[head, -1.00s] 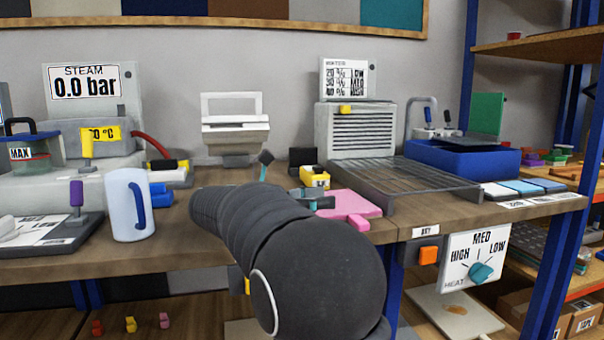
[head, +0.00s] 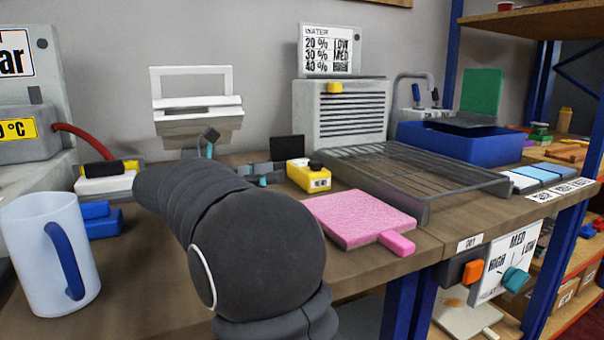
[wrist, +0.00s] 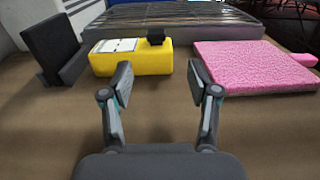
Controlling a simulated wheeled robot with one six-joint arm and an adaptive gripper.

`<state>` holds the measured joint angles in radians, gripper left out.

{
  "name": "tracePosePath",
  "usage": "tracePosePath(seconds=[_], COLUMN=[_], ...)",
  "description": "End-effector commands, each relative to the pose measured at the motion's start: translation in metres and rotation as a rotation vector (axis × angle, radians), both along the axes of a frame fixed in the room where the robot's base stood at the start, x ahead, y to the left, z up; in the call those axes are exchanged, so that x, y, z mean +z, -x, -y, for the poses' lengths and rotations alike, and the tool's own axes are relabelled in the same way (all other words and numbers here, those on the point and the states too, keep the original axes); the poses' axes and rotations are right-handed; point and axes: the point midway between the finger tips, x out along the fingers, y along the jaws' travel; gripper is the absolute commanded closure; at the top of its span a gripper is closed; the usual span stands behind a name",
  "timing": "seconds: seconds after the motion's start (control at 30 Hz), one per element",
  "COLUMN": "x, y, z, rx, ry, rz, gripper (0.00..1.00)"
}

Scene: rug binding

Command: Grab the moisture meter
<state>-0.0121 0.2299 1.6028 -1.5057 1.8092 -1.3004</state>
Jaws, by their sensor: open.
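The yellow moisture meter (head: 312,178), with a black knob and a white label, lies on the wooden bench. In the wrist view the meter (wrist: 140,64) is ahead of my gripper (wrist: 160,82), slightly left of centre. My gripper's two fingers are apart with nothing between them. In the head view my gripper (head: 264,174) shows just left of the meter, partly hidden behind my dark arm.
A pink pad (head: 352,216) lies right of the meter. A black upright piece on a dark base (wrist: 52,46) stands left of it. A wire rack (head: 400,172) lies behind. A mug (head: 52,255) stands at the left. Bare bench lies in front of the meter.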

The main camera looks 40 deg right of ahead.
Motion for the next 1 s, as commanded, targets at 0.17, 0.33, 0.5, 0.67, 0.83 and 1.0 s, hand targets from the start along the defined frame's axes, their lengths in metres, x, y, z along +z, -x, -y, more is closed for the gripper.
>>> tracePosePath(seconds=[0.17, 0.33, 0.5, 0.67, 0.83, 1.0], x=[-0.001, 0.000, 0.001, 0.003, 0.003, 0.003], y=[0.008, 0.012, 0.013, 0.014, 0.017, 0.018], z=[0.031, 0.049, 0.058, 0.079, 0.100, 0.106], rx=[-0.005, -0.002, -0.003, -0.004, -0.003, -0.001], ry=[0.000, 0.000, 0.000, 0.000, -0.001, 0.000], rz=[-0.001, 0.000, 0.000, 0.000, 0.000, -0.001], gripper=[0.40, 0.40, 0.40, 0.40, 0.40, 0.40])
